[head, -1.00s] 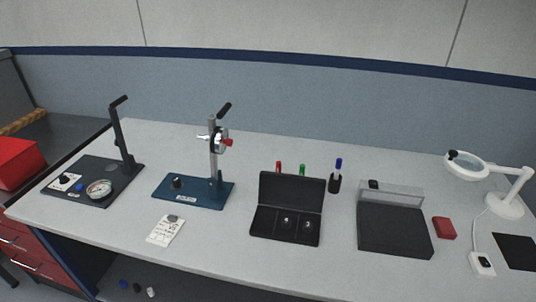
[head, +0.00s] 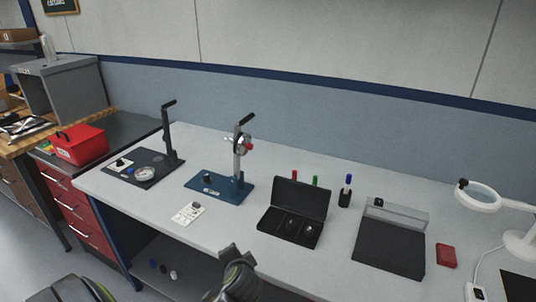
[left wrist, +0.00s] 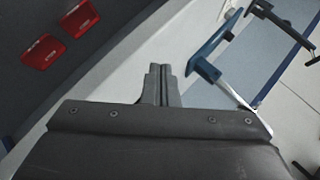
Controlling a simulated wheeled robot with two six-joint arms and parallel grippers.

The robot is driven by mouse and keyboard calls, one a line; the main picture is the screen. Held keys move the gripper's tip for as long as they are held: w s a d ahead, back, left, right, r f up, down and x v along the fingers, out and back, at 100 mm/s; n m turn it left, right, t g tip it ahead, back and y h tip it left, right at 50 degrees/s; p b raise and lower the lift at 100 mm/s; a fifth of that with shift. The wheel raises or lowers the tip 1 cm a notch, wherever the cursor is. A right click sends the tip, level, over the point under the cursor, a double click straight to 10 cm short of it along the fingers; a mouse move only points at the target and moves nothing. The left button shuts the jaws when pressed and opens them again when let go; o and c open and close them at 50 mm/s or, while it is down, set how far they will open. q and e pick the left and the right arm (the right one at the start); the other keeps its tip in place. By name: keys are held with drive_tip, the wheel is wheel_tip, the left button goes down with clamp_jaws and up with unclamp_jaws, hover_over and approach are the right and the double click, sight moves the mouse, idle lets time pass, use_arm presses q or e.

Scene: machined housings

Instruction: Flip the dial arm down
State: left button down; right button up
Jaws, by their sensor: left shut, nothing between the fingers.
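In the head view, the dial arm (head: 238,160) is an upright grey post on a blue base plate (head: 208,191). It has a black handle at the top and a round dial (head: 245,143) with a red part near its upper end. My left gripper (left wrist: 160,70) shows in the left wrist view, shut and empty, its two dark fingers side by side. In the head view, dark parts of my own arms show at the bottom edge, well in front of the blue base. My right gripper cannot be made out.
A black base with an upright lever (head: 168,135) stands left of the blue one. A card (head: 187,214) lies in front. An open black case (head: 294,205), pens, a dark tray (head: 388,249), a red block (head: 446,256) and a magnifier lamp (head: 482,195) are to the right.

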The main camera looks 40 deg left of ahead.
use_arm(q)
drive_tip(key=w+r, duration=0.1)
drive_tip(key=w, duration=0.1)
drive_tip(key=w+a+r+y, duration=0.1)
drive_tip(key=w, duration=0.1)
drive_tip(key=w+a+r+m+t+y, duration=0.1)
drive_tip(key=w, duration=0.1)
drive_tip(key=shift+a+r, duration=0.15)
drive_tip(key=shift+r, duration=0.2)
drive_tip(key=w+r+m+t+y, duration=0.2)
drive_tip(key=w+r+y, duration=0.1)
drive_tip(key=w+r, duration=0.4)
drive_tip(key=w+d+r+m+t+y, duration=0.1)
drive_tip(key=w+r+m+y, duration=0.2)
drive_tip(key=w+r, duration=0.4)
wheel_tip(320, 180, up, 5)
drive_tip(key=shift+w+r+t+y, duration=0.1)
drive_tip(key=shift+w+t+y, duration=0.1)
drive_tip(key=shift+t+y, duration=0.15)
use_arm(e)
drive_tip(key=shift+a+r, duration=0.1)
